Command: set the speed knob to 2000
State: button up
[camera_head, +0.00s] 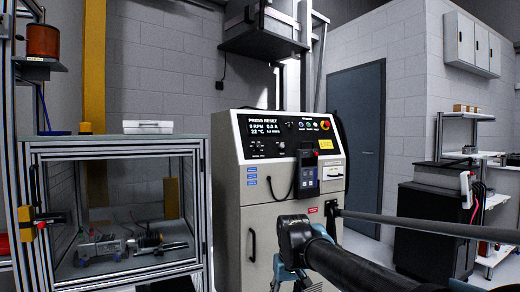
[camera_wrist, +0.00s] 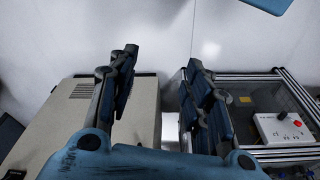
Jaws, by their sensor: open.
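The beige control cabinet (camera_head: 262,205) stands at the centre of the head view. Its black panel has a display (camera_head: 259,127) reading "PRESS RESET", 0 RPM and 22 °C. A small knob (camera_head: 281,145) sits beside the display's lower right; its label and setting are too small to read, so I cannot tell if it is the speed knob. In the wrist view my gripper (camera_wrist: 162,85) is open, with nothing between its fingers. A beige cabinet top (camera_wrist: 85,92) shows behind the left finger. The gripper's fingertips cannot be made out in the head view.
A red emergency button (camera_head: 324,125) and a handheld unit (camera_head: 307,172) are on the cabinet front. A glass-sided enclosure (camera_head: 118,147) stands left, with a white box (camera_head: 147,127) on top. The wrist view shows a white control box (camera_wrist: 281,129) at right.

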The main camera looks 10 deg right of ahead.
aim_at(258, 146)
jog(key=w+a+r+n+t+y, duration=0.25)
jog(key=w+r+n, duration=0.25)
jog(key=w+r, duration=0.65)
jog(key=w+a+r+n+t+y, duration=0.2)
jog(key=w+r+n+y, duration=0.15)
jog(key=w+r, duration=0.8)
jog(key=w+d+r+n+t, duration=0.2)
jog(key=w+d+r+n, duration=0.15)
jog(key=w+r, duration=0.35)
jog(key=w+d+r+n+t+y, duration=0.1)
jog(key=w+d+r+n+t, duration=0.1)
jog(key=w+d+r, duration=0.55)
jog(key=w+d+r+n+t, duration=0.25)
jog(key=w+r, duration=0.25)
jog(key=r, duration=0.5)
jog(key=shift+m, duration=0.25)
jog(key=x, duration=1.1)
jog(key=a+x, duration=0.1)
jog(key=x, duration=0.5)
jog(key=shift+s+f, duration=0.1)
jog(key=shift+s, duration=0.2)
jog(key=c, duration=1)
